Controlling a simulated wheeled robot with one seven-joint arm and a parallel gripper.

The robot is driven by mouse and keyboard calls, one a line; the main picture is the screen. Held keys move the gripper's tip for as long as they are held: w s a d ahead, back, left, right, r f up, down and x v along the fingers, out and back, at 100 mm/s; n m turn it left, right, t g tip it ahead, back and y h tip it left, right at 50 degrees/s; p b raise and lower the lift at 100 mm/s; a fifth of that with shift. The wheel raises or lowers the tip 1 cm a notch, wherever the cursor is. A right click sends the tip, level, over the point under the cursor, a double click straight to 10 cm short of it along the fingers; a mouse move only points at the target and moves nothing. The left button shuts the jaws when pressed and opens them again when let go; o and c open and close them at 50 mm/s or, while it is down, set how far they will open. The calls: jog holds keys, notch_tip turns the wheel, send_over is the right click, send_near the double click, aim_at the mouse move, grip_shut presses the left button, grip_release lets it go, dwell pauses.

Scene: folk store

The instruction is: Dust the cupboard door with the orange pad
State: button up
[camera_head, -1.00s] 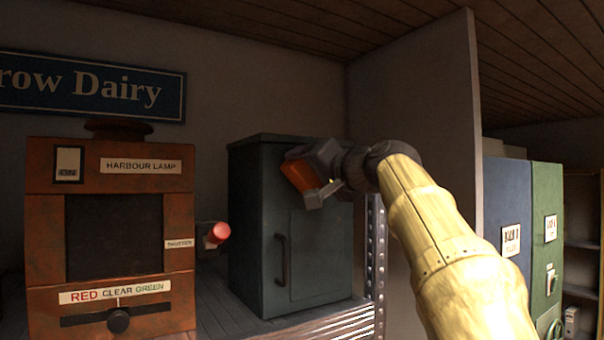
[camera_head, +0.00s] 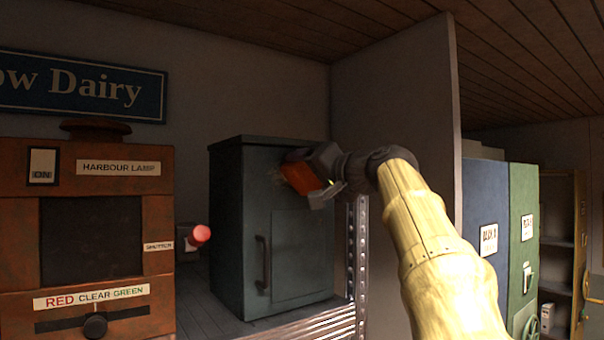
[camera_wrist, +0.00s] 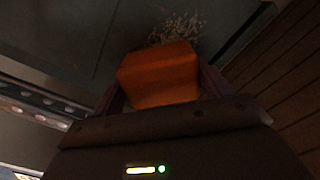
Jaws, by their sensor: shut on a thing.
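The orange pad (camera_head: 301,178) is held in my gripper (camera_head: 318,176) at the upper right of the cupboard door (camera_head: 288,222). The door is dark grey-green, shut, with a vertical handle on its left side. In the wrist view the orange pad (camera_wrist: 160,74) sits between the two fingers of my gripper (camera_wrist: 158,92). A pale speckled patch (camera_wrist: 176,29), like dust, shows on the door just beyond the pad. I cannot tell for sure whether the pad touches the door.
An orange-brown Harbour Lamp box (camera_head: 88,235) and a red-tipped knob (camera_head: 199,236) stand left of the cupboard. A perforated metal post (camera_head: 358,265) and a tall partition (camera_head: 400,150) stand close on its right. Blue and green cabinets (camera_head: 505,230) are farther right.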

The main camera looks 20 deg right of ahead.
aim_at(298, 173)
jog(key=shift+w+d, duration=0.25)
jog(key=shift+d, duration=0.35)
jog(key=shift+d, duration=0.1)
jog(key=shift+w+d+p, duration=0.3)
jog(key=shift+d, duration=0.6)
jog(key=shift+w+d+p, duration=0.3)
jog(key=shift+d, duration=0.6)
jog(key=shift+a, duration=0.15)
jog(key=shift+s+a+b, duration=0.3)
jog(key=shift+a+b, duration=0.05)
jog(key=shift+a, duration=0.6)
jog(key=shift+s+a+b, duration=0.3)
jog(key=shift+a, duration=0.6)
jog(key=shift+s+a+b, duration=0.3)
jog(key=shift+a, duration=0.45)
jog(key=shift+s+a, duration=0.2)
jog(key=shift+a, duration=0.4)
jog(key=shift+s+a, duration=0.2)
jog(key=shift+a, duration=0.35)
jog(key=shift+a, duration=0.1)
